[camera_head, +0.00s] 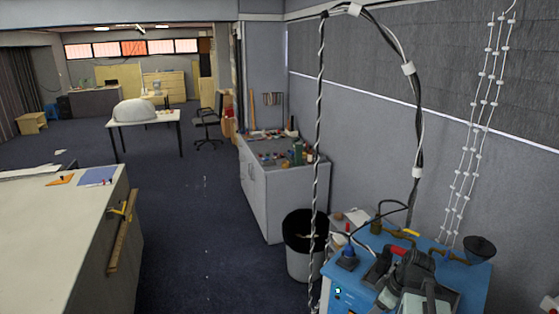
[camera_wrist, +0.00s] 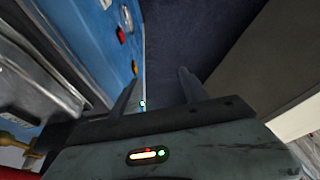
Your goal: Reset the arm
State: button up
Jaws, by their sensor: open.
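My gripper (camera_wrist: 160,77) shows in the wrist view with its two dark fingers spread apart. Nothing is between the fingers; dark blue carpet (camera_wrist: 185,35) shows past them. The left finger is close in the picture to a blue panel (camera_wrist: 95,40) with red and yellow buttons; I cannot tell whether they touch. In the head view I cannot make out the gripper's fingers. A dark jointed shape stands over the blue unit at the lower right there.
A grey cabinet (camera_head: 280,195) with clutter lines the right wall. A pale-topped bench (camera_head: 50,225) is at left. Open carpet (camera_head: 195,225) runs between.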

jog(key=a+f+m+g+h+b, duration=0.2)
jog(key=a+f+m+b, duration=0.5)
jog(key=a, duration=1)
jog(key=shift+s+a+f+m+h, duration=0.4)
jog(key=shift+f+m, duration=0.6)
jog(key=shift+f, duration=1.05)
jog(key=shift+w+d, duration=0.15)
